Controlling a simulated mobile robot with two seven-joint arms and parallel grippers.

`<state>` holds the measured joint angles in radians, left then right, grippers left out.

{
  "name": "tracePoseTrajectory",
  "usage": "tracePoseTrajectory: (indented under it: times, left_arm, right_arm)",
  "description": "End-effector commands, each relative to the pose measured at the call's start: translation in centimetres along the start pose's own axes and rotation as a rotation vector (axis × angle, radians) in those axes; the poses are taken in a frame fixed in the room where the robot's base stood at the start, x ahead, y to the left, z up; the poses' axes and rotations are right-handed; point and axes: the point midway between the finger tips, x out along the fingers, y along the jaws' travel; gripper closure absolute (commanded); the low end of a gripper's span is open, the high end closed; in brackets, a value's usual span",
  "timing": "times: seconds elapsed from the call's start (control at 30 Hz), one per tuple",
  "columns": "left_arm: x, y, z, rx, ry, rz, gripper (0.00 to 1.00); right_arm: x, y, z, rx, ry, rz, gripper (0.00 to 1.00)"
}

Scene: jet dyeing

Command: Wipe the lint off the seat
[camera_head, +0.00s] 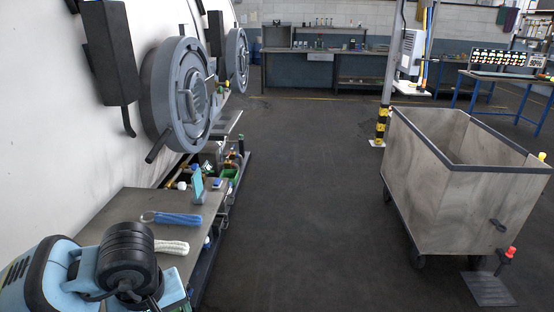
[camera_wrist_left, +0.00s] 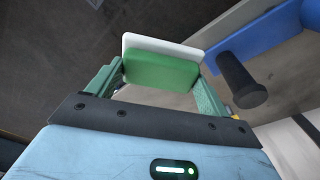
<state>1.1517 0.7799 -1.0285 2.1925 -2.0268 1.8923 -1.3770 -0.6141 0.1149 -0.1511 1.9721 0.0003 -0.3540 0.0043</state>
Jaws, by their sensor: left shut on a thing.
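My left gripper (camera_wrist_left: 160,72) is shut on a green-and-white pad (camera_wrist_left: 160,68) in the left wrist view, its green fingers on the pad's two sides. In the head view my left arm is at the lower left; its fingers and the pad cannot be made out there. A round grey door (camera_head: 185,95) with a handle sits on the white machine wall at the left. A second round door (camera_head: 236,60) is farther back. I cannot tell which surface is the seat, and no lint can be made out. My right gripper is not in view.
A grey shelf (camera_head: 122,205) along the machine holds a blue-handled tool (camera_head: 172,218) and a white rope-like bundle (camera_head: 172,247). A wooden cart (camera_head: 450,195) stands at the right. A striped post (camera_head: 381,125) is behind it. The dark floor between is clear.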

Motion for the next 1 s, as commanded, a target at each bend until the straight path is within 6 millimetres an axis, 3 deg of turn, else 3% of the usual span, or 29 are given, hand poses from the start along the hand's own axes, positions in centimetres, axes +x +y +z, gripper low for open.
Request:
tracePoseTrajectory:
  times: [0.2, 0.4, 1.0]
  left_arm:
    - [0.0, -0.25, -0.28, 0.304, 0.001, 0.038, 0.39]
    - [0.02, -0.39, -0.42, 0.49, 0.0, 0.06, 0.39]
    - [-0.04, -0.42, -0.53, 0.559, 0.002, 0.067, 0.39]
  right_arm:
    - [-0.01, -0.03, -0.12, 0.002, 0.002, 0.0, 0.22]
    - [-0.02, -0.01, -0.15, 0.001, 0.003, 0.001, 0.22]
    - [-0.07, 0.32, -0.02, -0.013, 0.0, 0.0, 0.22]
